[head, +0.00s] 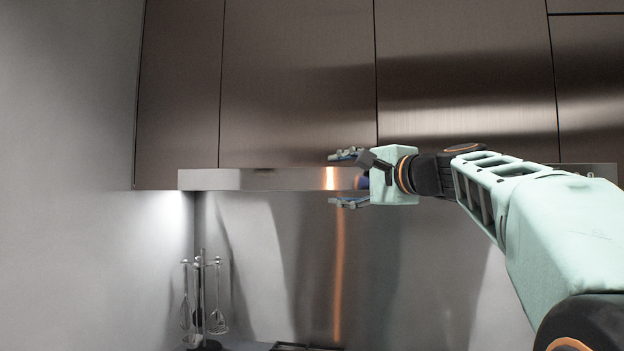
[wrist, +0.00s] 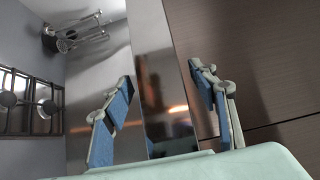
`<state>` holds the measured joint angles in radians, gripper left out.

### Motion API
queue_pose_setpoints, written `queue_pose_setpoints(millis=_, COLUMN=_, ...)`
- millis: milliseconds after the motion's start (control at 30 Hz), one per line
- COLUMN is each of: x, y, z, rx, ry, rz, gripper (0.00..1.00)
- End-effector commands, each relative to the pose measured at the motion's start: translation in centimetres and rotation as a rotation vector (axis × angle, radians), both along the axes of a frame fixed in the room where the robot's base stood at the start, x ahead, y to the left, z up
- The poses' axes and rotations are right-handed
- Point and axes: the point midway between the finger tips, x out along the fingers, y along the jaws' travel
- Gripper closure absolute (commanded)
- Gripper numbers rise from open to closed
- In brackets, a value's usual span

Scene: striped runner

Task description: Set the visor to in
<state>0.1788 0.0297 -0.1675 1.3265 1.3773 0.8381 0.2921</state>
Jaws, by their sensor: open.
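The visor (head: 270,180) is a long, thin steel strip below the wall cabinets. Its right part is hidden behind my gripper and arm in the head view, though its right end shows past the arm. My gripper (head: 346,178) is open in front of the visor, with one finger near its top edge and one below it. In the wrist view the visor (wrist: 152,55) runs between the two spread fingers of my gripper (wrist: 161,82). I see no clear contact. I cannot tell how far the visor stands out from the cabinets.
Brown metal cabinets (head: 298,85) fill the wall above. A steel backsplash (head: 265,260) lies below. A utensil stand (head: 203,300) is at the lower left beside the grey side wall (head: 70,180). Hob grates (wrist: 30,105) show in the wrist view. The air before the visor's left part is clear.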

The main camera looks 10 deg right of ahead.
Motion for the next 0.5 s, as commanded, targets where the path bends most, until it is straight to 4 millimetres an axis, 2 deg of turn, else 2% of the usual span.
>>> queue_pose_setpoints(millis=333, x=0.03, y=-0.08, z=0.02, rx=0.000, ry=0.000, rz=0.000, gripper=0.46)
queue_pose_setpoints(millis=500, x=0.03, y=-0.05, z=0.02, rx=0.000, ry=0.000, rz=0.000, gripper=0.65)
